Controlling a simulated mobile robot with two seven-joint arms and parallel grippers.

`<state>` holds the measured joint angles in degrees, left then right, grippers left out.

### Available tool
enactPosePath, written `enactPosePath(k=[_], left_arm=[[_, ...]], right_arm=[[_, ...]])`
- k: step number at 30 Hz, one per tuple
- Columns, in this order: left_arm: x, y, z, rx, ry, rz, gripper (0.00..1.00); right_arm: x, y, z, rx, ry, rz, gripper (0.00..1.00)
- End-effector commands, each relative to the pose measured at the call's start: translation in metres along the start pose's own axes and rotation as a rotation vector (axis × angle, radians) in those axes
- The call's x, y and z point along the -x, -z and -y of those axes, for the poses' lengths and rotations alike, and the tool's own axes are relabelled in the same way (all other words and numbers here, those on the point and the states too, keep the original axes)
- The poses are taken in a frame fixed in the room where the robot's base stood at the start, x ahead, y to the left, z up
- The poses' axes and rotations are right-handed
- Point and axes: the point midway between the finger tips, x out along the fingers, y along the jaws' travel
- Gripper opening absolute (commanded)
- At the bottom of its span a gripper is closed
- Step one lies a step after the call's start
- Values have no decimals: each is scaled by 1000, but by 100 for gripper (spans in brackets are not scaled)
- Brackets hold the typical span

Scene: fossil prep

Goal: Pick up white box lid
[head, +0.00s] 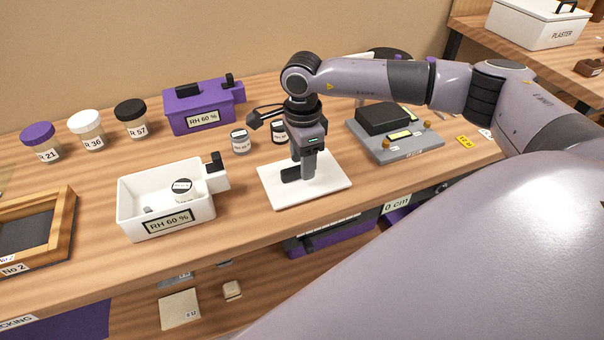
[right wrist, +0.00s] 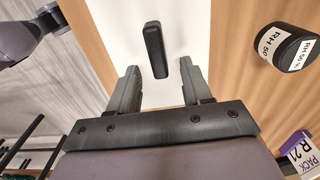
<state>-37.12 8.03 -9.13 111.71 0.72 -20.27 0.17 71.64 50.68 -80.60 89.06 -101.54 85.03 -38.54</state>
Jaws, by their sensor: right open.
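The white box lid (head: 325,184) lies flat on the wooden bench in the head view, to the right of the open white box (head: 130,208) labelled RH 60 %. The lid has a black handle (head: 291,174), which also shows in the right wrist view (right wrist: 154,50). My right gripper (head: 308,176) points down over the lid. In the right wrist view its two fingers (right wrist: 158,88) are spread apart, with the black handle ahead between them and nothing held. My left gripper is not in view.
A purple box (head: 183,122) and several jars stand behind, with small jars (head: 240,141) near the lid. A grey device (head: 398,147) stands to the right. A wooden frame (head: 62,225) lies at the left. The bench's front edge is close to the lid.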

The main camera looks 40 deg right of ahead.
Motion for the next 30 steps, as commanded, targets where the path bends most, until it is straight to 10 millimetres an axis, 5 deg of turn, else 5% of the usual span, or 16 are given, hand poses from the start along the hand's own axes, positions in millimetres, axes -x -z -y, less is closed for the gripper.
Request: enactPosePath(k=[11,15,16,30], left_arm=[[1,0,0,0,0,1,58],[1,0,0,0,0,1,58],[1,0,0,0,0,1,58],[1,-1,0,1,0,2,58]], right_arm=[[-15,-1,0,0,2,2,49],[-14,-1,0,0,1,2,3],[-14,-1,0,0,1,2,0],[-5,-1,1,0,2,4,0]])
